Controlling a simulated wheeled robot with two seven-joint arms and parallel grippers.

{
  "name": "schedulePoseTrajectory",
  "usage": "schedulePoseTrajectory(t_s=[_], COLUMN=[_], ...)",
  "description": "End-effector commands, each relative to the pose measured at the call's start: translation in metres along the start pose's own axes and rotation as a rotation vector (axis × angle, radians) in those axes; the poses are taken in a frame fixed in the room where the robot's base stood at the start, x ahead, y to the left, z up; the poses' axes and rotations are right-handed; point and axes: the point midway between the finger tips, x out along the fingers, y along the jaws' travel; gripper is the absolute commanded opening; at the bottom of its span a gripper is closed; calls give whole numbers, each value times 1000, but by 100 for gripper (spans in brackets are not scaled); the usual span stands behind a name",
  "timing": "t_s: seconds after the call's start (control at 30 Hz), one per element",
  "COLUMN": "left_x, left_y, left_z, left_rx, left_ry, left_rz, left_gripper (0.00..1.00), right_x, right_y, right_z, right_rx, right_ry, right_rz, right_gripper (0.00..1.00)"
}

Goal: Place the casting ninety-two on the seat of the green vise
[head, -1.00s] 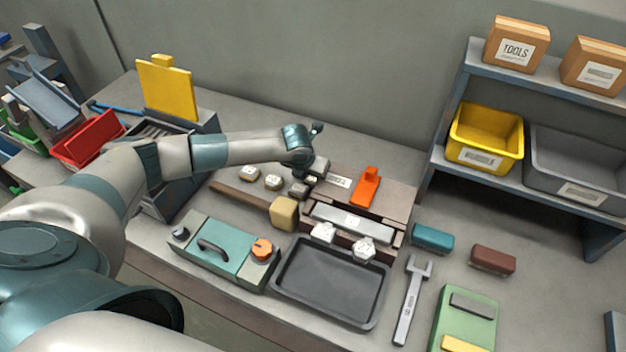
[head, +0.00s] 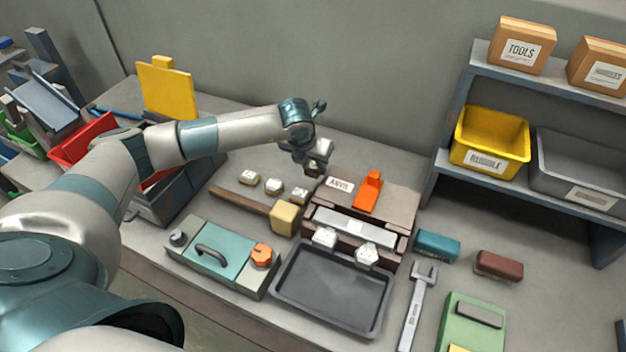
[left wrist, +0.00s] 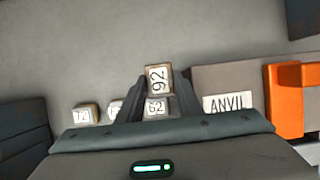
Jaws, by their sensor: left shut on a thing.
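My left gripper (head: 312,169) is shut on the casting ninety-two and holds it above the bench, left of the anvil block. The casting (left wrist: 158,80) is a small block with a white label reading 92, upright between the fingertips in the left wrist view. In the head view it is a small dark block (head: 312,170) under the gripper. A green fixture (head: 459,330) with a grey block and a yellow block stands at the lower right, cut by the frame edge; I cannot tell whether it is the green vise. My right gripper is not in view.
Several labelled castings (head: 273,186) lie left of the anvil block (head: 398,200), near a mallet (head: 284,218). A black tray (head: 332,290), a wrench (head: 415,310), a teal block (head: 437,245) and a brown block (head: 498,265) lie forward and right. A shelf (head: 480,176) stands at right.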

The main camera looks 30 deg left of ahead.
Motion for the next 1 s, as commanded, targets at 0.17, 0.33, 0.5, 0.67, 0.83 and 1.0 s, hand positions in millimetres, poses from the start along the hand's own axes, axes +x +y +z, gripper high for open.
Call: schedulePoseTrajectory(t_s=[0.17, 0.33, 0.5, 0.67, 0.83, 1.0], left_x=[-36, -68, -90, -99, -101, -101], left_y=[0, 0, -1, 0, 0, 0], left_z=[16, 29, 38, 41, 42, 42], left_rx=[1, 1, 1, 1, 1, 1], left_ry=[-7, -5, -4, -2, -1, -1], left_rz=[-1, -1, -1, 0, 0, 0], left_gripper=[4, 4, 4, 4, 4, 4], right_x=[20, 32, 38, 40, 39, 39], right_y=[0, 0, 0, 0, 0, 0], right_z=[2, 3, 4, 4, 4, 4], right_rx=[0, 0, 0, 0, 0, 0], right_ry=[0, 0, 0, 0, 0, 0], right_rz=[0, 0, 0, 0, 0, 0], right_gripper=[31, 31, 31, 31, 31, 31])
